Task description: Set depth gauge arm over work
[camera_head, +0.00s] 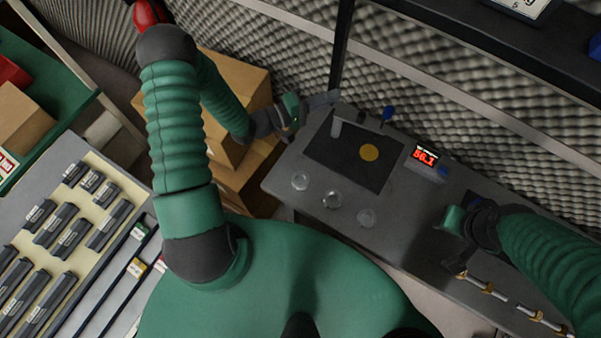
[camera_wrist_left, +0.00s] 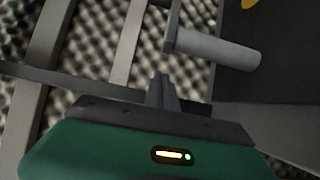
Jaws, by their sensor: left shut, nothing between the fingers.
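A pale grey cylinder (camera_head: 336,128) hangs at the arm's left end; a grey cylinder also shows in the left wrist view (camera_wrist_left: 222,50). A round yellow disc (camera_head: 369,152) lies on the dark mat (camera_head: 330,150), right of the cylinder. My left gripper (camera_head: 318,102) is shut and empty, left of the gauge arm's end. Its closed fingers (camera_wrist_left: 161,92) appear below the cylinder in the wrist view. My right gripper (camera_head: 456,262) is over the bench's right part; its jaw state is unclear.
A red-digit display (camera_head: 425,157) stands right of the mat. Cardboard boxes (camera_head: 250,90) are stacked left of the bench. A dark upright post (camera_head: 341,50) and the foam wall (camera_head: 440,75) are behind.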

